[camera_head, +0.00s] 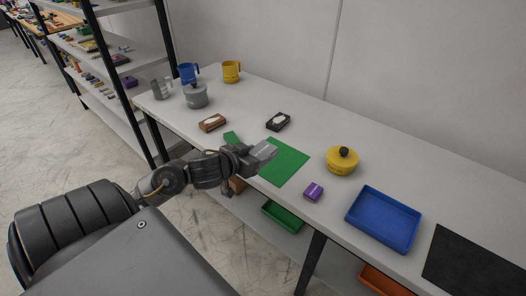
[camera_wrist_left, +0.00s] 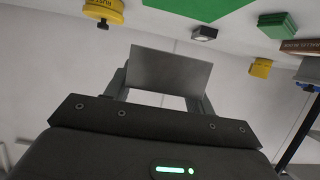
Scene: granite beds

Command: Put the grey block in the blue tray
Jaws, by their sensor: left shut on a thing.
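The grey block (camera_head: 264,149) is between the fingers of my left gripper (camera_head: 252,153), above the green mat in the head view. In the left wrist view the grey block (camera_wrist_left: 170,69) shows as a flat plate across the jaws, and my left gripper (camera_wrist_left: 168,88) is shut on it. The blue tray (camera_head: 350,217) lies on the table to the right of the gripper and looks empty. My right gripper is not in view.
The green mat (camera_head: 287,168) lies under the gripper. A purple box (camera_head: 313,191) and a yellow pot (camera_head: 340,164) stand between it and the tray. A black mat (camera_head: 475,265) lies right of the tray. Cups, a grey pot (camera_head: 196,97) and small boxes stand farther left.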

